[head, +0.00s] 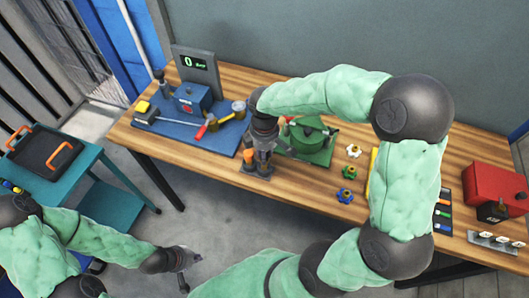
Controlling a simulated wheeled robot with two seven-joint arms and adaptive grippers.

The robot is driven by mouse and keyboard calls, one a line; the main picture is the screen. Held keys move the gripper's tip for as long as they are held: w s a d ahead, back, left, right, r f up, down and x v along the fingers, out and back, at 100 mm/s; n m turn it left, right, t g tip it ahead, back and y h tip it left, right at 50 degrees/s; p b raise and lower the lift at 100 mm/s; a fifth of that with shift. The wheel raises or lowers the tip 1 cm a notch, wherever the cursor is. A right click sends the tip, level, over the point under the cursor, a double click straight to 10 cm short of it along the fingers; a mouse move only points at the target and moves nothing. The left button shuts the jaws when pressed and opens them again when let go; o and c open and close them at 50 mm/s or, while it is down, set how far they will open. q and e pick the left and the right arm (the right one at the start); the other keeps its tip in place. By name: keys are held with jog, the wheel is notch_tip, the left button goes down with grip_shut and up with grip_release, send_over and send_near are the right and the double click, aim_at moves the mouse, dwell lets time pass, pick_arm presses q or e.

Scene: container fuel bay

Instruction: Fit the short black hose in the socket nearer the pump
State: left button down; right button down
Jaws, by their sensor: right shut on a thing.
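My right gripper (262,167) points down near the front edge of the table, just right of the blue board (217,137). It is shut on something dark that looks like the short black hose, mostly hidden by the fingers. A small orange piece (249,156) shows beside the fingers. The blue pump box (191,99) stands on the blue board, apart from the gripper. I cannot make out the sockets clearly. My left gripper (184,268) hangs low over the floor, away from the table; whether it is open is unclear.
A display reading 0 (194,63) stands behind the pump. A green fixture (308,139) stands right of my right gripper. A red box (493,186) is at the far right. A teal cart (82,165) with a black tray stands left.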

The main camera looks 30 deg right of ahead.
jog(key=shift+f+b, duration=0.65)
jog(key=shift+f, duration=0.3)
dwell(0.4)
jog(key=c, duration=0.9)
grip_release()
jog(key=shift+c, duration=0.2)
notch_tip(320, 180, up, 12)
jog(key=shift+r, duration=0.1)
